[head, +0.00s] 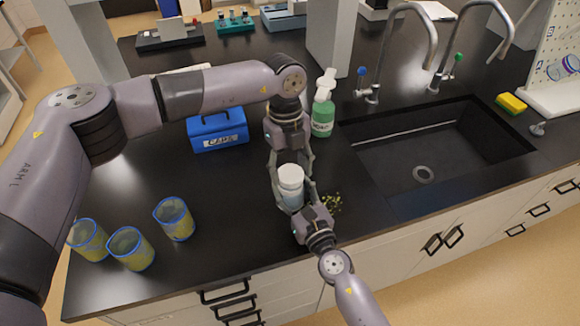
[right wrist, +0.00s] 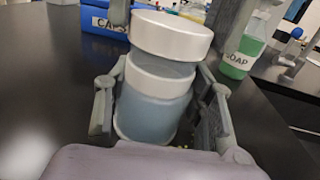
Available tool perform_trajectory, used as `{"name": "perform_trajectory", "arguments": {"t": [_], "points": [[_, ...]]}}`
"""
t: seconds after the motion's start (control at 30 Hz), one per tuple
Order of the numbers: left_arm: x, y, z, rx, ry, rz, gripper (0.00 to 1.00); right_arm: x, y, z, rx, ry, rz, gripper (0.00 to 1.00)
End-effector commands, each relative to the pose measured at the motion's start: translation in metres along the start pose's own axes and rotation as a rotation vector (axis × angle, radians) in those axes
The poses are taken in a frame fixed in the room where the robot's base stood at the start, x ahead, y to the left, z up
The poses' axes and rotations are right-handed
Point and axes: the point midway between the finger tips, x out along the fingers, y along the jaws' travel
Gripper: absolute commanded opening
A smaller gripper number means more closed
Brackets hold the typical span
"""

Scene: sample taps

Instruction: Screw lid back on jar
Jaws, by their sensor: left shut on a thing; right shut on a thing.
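The jar (right wrist: 150,118) is upright with a pale bluish body and a white band at its top; it also shows in the head view (head: 291,200). My right gripper (head: 294,203) is shut on the jar, with a finger on each side of it in the right wrist view. The round white lid (right wrist: 172,36) is over the jar's mouth, a little to the right in the right wrist view. My left gripper (head: 291,168) comes from above and behind and is shut on the lid (head: 290,173). Whether the lid touches the jar's rim I cannot tell.
A blue caps box (head: 217,130) and a green soap bottle (head: 322,112) stand behind. Several yellowish beakers (head: 174,219) are at the front left. Green crumbs (head: 331,203) lie right of the jar. A sink (head: 440,155) is further right.

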Motion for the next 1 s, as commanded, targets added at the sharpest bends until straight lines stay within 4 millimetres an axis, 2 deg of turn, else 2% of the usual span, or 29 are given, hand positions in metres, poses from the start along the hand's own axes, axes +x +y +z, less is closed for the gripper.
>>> {"name": "perform_trajectory", "arguments": {"t": [0.73, 0.87, 1.0], "points": [[0.011, 0.000, 0.002, 0.006, 0.000, 0.002, 0.43, 0.000, 0.001, -0.001, 0.001, 0.002, 0.001, 0.00], [0.011, -0.001, 0.002, 0.120, -0.002, 0.018, 0.43, 0.000, 0.001, -0.001, 0.002, 0.002, 0.001, 0.00], [0.012, -0.002, 0.001, 0.374, -0.004, 0.050, 0.43, 0.000, 0.001, -0.001, 0.002, 0.003, 0.001, 0.00]]}}
